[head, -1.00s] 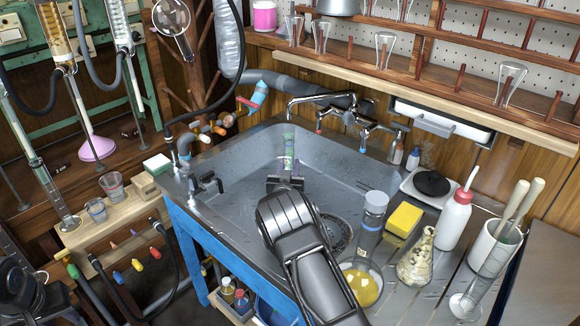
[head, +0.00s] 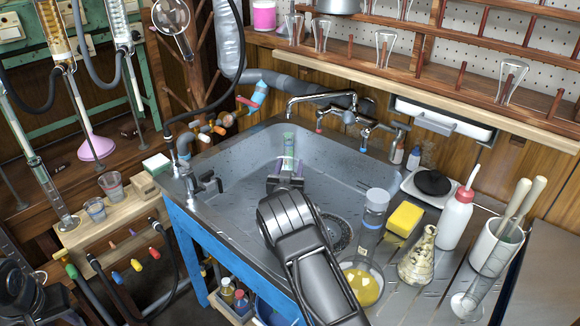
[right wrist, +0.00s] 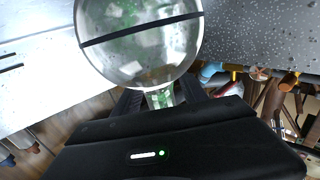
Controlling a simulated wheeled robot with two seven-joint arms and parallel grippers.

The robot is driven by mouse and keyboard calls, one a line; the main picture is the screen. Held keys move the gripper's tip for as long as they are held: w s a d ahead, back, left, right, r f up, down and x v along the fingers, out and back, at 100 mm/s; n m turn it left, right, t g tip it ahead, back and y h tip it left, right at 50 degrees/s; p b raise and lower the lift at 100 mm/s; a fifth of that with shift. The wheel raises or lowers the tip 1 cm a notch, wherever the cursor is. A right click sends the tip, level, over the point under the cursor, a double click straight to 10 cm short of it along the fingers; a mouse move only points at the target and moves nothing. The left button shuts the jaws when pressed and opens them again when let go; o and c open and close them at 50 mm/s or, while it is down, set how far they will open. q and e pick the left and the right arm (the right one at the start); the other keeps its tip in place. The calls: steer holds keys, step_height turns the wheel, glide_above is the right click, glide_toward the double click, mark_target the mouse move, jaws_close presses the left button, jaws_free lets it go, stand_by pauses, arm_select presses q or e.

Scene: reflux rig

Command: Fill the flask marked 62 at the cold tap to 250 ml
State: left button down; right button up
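My right gripper (head: 286,181) is over the sink basin (head: 232,207), shut on the neck of a clear glass flask. In the head view the flask's neck (head: 288,148), with a green end, stands up beyond the fingers; its body is hidden behind my gripper. In the right wrist view the flask's round bulb (right wrist: 140,40) has a dark line around it. I cannot read a number or see a clear water level. The tap spout (head: 291,108) is at the back of the sink, behind the flask. A blue mark (head: 363,147) shows on the right tap. My left gripper (head: 38,277) is at the lower left, unclear.
Right of the sink stand a flask with yellow liquid (head: 362,284), a conical flask (head: 417,258), a yellow sponge (head: 405,218), a white bottle (head: 455,220) and a white pot (head: 493,246). A small side tap (head: 205,183) is on the left rim. The basin's left part is clear.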

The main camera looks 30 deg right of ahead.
mark_target(290, 139)
steer(key=shift+r, duration=0.1)
step_height(290, 139, up, 10)
steer(key=shift+f+p, duration=0.1)
steer(key=shift+p, duration=0.4)
stand_by(0.6)
